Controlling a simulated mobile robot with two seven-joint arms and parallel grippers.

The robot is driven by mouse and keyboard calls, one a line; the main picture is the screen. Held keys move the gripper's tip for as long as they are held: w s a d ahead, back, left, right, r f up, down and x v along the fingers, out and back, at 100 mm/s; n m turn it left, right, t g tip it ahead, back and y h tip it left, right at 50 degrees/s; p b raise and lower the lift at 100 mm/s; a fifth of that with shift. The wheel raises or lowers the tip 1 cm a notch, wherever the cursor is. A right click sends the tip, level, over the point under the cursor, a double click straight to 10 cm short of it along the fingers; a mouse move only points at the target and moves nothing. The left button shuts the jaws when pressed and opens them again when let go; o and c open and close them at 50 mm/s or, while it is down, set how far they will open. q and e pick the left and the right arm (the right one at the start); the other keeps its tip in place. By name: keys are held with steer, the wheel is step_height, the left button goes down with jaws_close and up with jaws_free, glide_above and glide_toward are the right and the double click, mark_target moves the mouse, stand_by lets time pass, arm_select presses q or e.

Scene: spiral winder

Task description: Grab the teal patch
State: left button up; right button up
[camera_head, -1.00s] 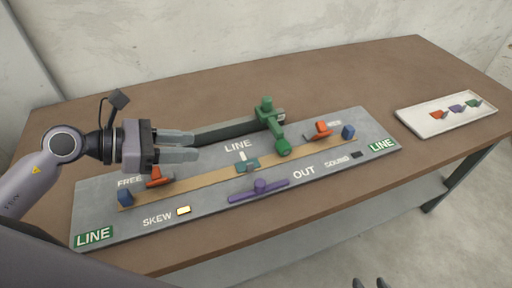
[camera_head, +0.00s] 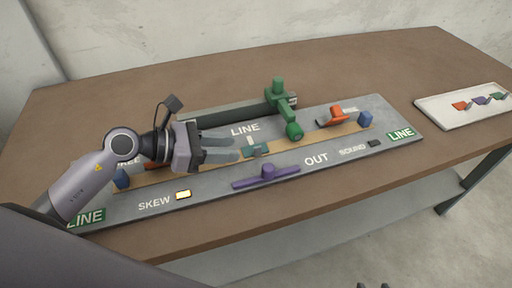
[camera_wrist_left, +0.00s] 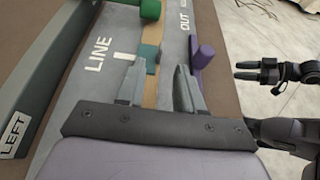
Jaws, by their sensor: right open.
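The teal patch (camera_head: 254,151) lies on the tan strip (camera_head: 215,163) in the middle of the grey board, below the word LINE. It also shows in the left wrist view (camera_wrist_left: 151,56), ahead of and between the fingers. My left gripper (camera_head: 238,148) is open and empty, its fingertips just left of the patch and apparently above the board. In the left wrist view its two fingers (camera_wrist_left: 160,82) stand wide apart. My right gripper (camera_wrist_left: 238,70) is open, away from the board over the floor; only its dark tips (camera_head: 372,285) show at the head view's bottom edge.
A green lever with a knob (camera_head: 293,130) stands just right of the patch. A purple handle (camera_head: 267,173) lies in front. Orange (camera_head: 336,116) and blue (camera_head: 365,118) blocks sit along the strip. A white tray (camera_head: 440,116) with small coloured pieces lies at right.

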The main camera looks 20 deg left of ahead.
mark_target(248, 159)
arm_select(q)
steer(key=shift+p+x, duration=0.4)
steer(key=shift+x, duration=2.35)
jaws_close()
